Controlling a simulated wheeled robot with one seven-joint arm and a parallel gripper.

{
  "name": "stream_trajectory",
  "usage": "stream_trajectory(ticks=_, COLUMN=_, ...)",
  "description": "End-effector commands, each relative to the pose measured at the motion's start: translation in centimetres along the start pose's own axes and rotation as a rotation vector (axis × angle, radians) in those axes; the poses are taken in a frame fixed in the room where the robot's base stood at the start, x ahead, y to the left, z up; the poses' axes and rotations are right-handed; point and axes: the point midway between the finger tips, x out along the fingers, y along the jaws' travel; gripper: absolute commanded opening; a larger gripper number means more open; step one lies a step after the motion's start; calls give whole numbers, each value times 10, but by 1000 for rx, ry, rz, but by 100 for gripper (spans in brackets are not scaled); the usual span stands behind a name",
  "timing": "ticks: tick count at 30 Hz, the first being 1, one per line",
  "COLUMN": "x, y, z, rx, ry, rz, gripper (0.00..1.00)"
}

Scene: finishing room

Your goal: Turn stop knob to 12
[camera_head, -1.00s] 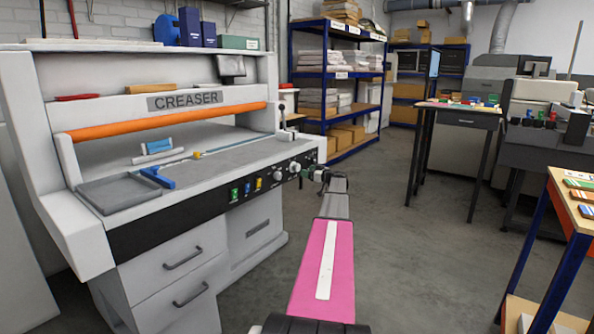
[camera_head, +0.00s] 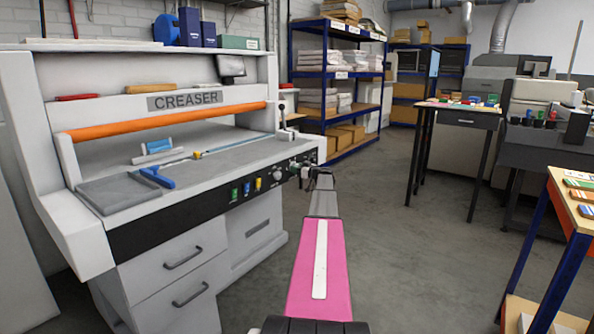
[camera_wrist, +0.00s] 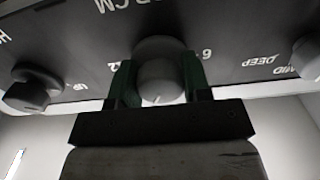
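The stop knob (camera_wrist: 158,72) is a rounded grey-white knob on the creaser's black front panel (camera_head: 190,207). In the wrist view the panel's lettering is upside down, with "P CM" readable beside the knob. The knob's small pointer mark is at its lower edge, between a 6 on the right and a partly hidden number ending in 2 on the left. My gripper (camera_wrist: 158,85) has its green fingers on either side of the knob, seemingly touching both sides. In the head view my gripper (camera_head: 304,172) is at the right end of the panel.
A dark knob (camera_wrist: 32,90) is at left in the wrist view; another knob (camera_wrist: 307,58) by "MID" and "DEEP" is at right. The creaser (camera_head: 185,100) stands at left. A wooden-topped table (camera_head: 575,210) is at right. The floor between is clear.

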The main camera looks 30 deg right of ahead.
Motion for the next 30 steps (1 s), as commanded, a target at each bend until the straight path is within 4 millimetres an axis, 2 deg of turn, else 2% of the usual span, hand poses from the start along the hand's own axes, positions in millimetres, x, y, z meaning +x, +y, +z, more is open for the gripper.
stream_trajectory(ticks=8, x=0, y=0, z=0, rx=32, ry=0, rz=-1, gripper=20)
stream_trajectory(ticks=14, x=0, y=-1, z=0, rx=131, ry=0, rz=-1, gripper=20)
stream_trajectory(ticks=30, x=-1, y=-2, z=0, rx=620, ry=-1, rz=-1, gripper=20)
